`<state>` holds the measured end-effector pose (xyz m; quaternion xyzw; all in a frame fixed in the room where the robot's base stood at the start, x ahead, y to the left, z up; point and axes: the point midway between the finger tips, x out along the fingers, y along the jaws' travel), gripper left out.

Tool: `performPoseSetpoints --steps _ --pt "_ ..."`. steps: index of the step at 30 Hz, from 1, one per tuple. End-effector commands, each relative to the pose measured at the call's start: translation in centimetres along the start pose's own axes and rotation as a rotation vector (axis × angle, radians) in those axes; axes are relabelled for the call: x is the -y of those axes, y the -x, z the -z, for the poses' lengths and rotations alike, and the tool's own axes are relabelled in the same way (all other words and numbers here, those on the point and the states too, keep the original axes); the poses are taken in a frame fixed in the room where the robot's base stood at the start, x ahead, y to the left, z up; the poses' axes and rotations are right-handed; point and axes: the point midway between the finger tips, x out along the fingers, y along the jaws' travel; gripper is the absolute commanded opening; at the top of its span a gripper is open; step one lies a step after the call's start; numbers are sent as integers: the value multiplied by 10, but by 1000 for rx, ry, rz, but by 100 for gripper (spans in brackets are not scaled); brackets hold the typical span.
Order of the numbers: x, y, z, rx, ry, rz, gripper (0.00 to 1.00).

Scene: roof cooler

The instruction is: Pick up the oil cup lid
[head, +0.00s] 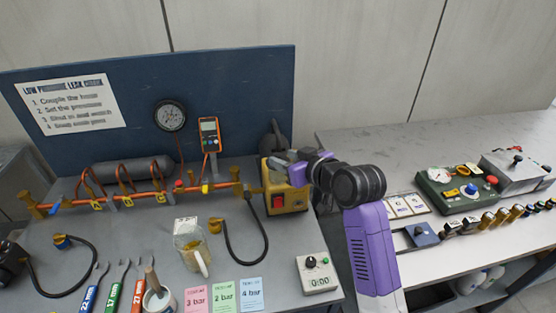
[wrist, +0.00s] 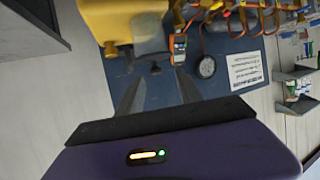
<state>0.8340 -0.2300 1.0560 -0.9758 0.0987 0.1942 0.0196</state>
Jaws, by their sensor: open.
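The yellow pump (head: 286,200) with a red switch stands at the right end of the bench; it also shows upside down in the wrist view (wrist: 118,18). A dark grey rounded part with a knob, which looks like the oil cup lid (head: 275,141), rises at the pump. In the wrist view the lid (wrist: 152,46) is a grey body with a small black knob, beyond and between my fingertips. My gripper (head: 282,161) is open beside the pump's top; its two fingers (wrist: 157,78) show nothing held. The lid's lower part is partly hidden in the head view.
A blue back panel (head: 230,80) with a gauge (head: 170,116) and orange meter (head: 209,134) stands close behind. An orange pipe manifold (head: 140,198) lies left. A hose (head: 247,240), glass jug (head: 192,247) and coloured cards (head: 223,298) occupy the bench front.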

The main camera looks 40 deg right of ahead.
Motion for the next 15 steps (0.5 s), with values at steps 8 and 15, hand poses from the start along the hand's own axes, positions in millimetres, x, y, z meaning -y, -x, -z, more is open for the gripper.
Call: performPoseSetpoints --steps 8,15 --pt "-8 -33 2 2 -1 1 43" --pt "-7 -52 0 0 0 0 43"
